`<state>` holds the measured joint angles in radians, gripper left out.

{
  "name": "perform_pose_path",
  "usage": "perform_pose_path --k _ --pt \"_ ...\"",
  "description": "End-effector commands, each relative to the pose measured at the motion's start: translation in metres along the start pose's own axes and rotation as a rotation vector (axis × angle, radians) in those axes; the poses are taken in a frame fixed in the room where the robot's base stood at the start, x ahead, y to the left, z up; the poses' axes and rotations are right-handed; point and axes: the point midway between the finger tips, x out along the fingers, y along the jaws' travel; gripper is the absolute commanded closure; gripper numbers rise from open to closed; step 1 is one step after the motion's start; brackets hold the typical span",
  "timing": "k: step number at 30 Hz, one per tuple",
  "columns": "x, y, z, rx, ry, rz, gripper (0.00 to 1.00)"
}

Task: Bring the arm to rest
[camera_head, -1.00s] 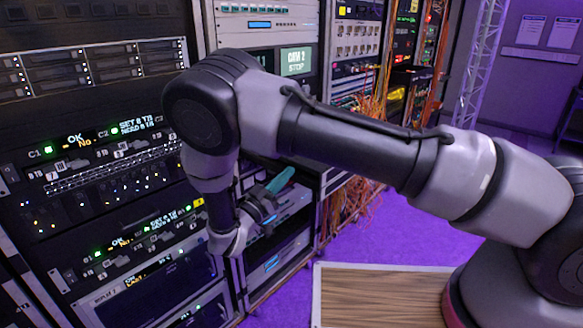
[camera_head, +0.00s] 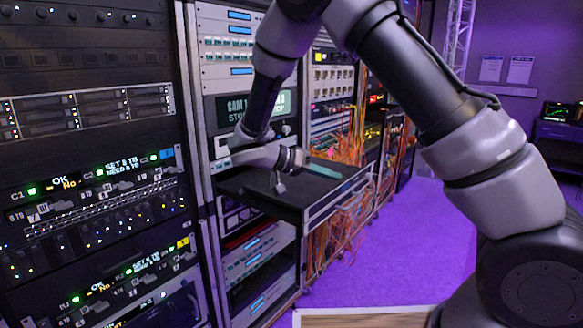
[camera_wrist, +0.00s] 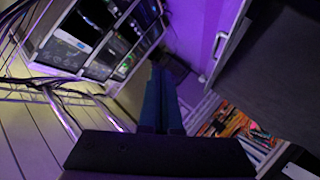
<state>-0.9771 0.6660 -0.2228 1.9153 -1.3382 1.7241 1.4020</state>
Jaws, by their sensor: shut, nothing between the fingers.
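My arm reaches in from the right and bends down in front of the equipment racks. My gripper (camera_head: 335,174) points right, above or close over a dark pulled-out shelf (camera_head: 285,190); I cannot tell whether it touches. Its teal fingers are together with nothing between them. In the wrist view my gripper (camera_wrist: 161,98) shows its blue fingers side by side, pointing away toward the purple floor.
A black rack (camera_head: 95,150) with lit panels stands at the left. Orange cables (camera_head: 340,235) hang beside the shelf. Purple floor (camera_head: 415,240) is clear at the right. A wood-topped case (camera_head: 360,318) lies at the bottom edge.

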Motion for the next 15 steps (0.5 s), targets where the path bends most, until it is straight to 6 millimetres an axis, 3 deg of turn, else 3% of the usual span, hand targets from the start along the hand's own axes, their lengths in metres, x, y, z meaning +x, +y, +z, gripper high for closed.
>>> perform_pose_path --k 1,7,15 --pt "0.011 0.018 -0.010 -0.022 -0.094 -0.011 1.00" --pt "0.039 0.081 -0.028 -0.129 -0.418 -0.142 1.00" --pt "0.050 0.160 -0.040 -0.165 -0.692 -0.475 1.00"
